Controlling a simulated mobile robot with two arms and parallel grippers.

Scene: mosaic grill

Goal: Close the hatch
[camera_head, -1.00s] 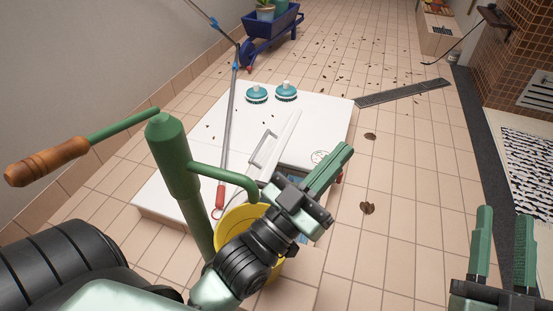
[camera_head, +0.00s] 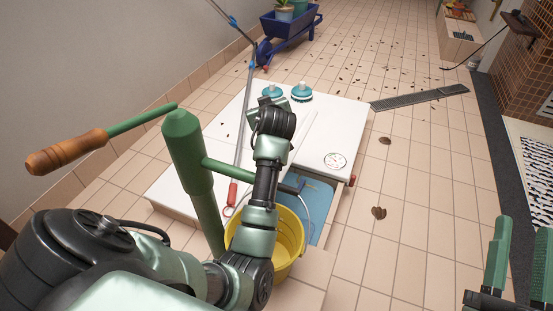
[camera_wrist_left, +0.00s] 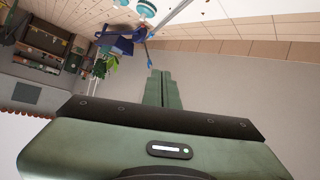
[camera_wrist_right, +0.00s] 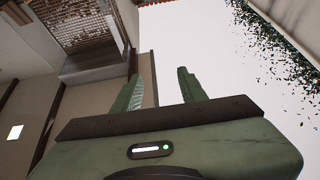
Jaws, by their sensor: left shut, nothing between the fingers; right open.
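A low white unit (camera_head: 340,120) stands on the tiled floor in the head view. A thin white panel edge (camera_head: 304,132), which seems to be the hatch, runs across its top. Its grey handle is hidden behind my left arm now, and I cannot tell the panel's exact angle. My left gripper (camera_head: 268,106) is over the unit, beside this panel, mostly covered by its own wrist. In the left wrist view its fingers (camera_wrist_left: 162,88) are together and empty. My right gripper (camera_head: 518,255) is open and empty at the lower right, away from the unit.
A yellow bucket (camera_head: 290,245) stands at the unit's near side, by a bluish surface (camera_head: 318,205). A green post with a wooden handle (camera_head: 68,152) rises close to my left arm. Two teal brushes (camera_head: 301,93) and a long pole (camera_head: 246,125) lie on top.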

